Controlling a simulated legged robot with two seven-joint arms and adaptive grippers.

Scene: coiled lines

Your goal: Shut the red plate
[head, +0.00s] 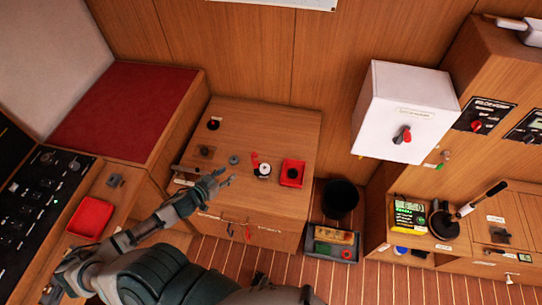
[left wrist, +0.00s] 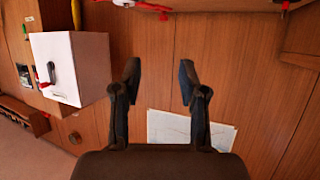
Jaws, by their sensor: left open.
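On the wooden cabinet top (head: 270,118) a small white round fitting (head: 264,170) has a red piece (head: 254,160) standing at its upper left; it may be the red plate, but it is too small to be sure. A red square dish (head: 292,173) with a dark round middle lies to its right. My left gripper (head: 222,180) is over the cabinet's front part, left of and apart from the white fitting. In the left wrist view my left gripper (left wrist: 158,82) is open with nothing between its fingers. My right gripper is not in view.
A black knob (head: 213,124) and a grey disc (head: 234,159) are on the cabinet top. A red tray (head: 91,217) lies at left. A white box (head: 402,110) with a red-and-black switch hangs on the wall at right. A black bin (head: 340,198) stands beside the cabinet.

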